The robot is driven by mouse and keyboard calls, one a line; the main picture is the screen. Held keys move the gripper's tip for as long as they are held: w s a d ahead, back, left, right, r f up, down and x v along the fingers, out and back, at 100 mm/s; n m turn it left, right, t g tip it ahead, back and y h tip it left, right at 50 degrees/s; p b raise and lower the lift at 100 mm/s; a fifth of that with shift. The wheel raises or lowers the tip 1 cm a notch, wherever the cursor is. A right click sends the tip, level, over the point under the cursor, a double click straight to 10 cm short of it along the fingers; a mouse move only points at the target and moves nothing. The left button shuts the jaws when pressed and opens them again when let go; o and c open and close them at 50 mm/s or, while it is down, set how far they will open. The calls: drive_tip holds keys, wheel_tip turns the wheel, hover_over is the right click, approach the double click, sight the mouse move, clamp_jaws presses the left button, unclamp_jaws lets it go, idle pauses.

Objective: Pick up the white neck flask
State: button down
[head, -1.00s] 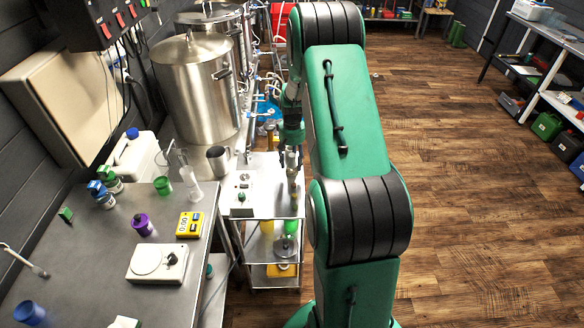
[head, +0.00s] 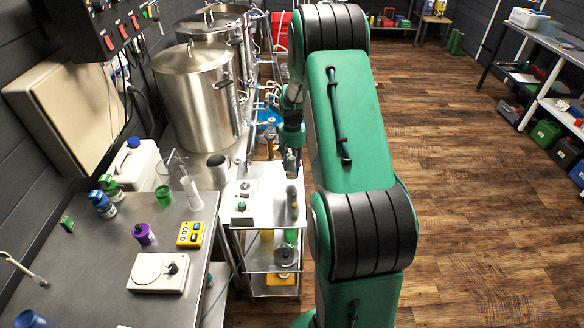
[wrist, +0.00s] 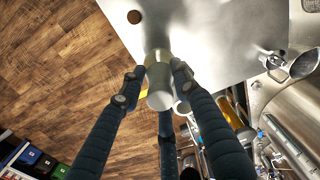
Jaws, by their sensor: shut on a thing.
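The white neck flask (wrist: 159,100) shows in the wrist view as a pale cylinder, its near end toward the camera. My gripper (wrist: 152,82) has its dark fingers closed around it. The far part of the flask blurs into the bright metal surface behind it. In the head view my gripper (head: 290,165) is small, pointing down over the top of the steel cart (head: 268,186). The flask is hard to make out there, and I cannot tell its clearance above the cart.
The grey bench (head: 95,255) at the left holds a yellow timer (head: 190,234), a white hotplate (head: 158,272) and several bottles. Steel kettles (head: 195,95) stand behind. The wooden floor at right is open.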

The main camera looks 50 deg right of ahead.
drive_tip(key=s+a+r+p, duration=0.1)
drive_tip(key=s+a+p, duration=0.1)
drive_tip(key=s+a, duration=0.7)
drive_tip(key=s, duration=0.3)
drive_tip(key=shift+s+a, duration=0.2)
drive_tip(key=shift+s, duration=0.05)
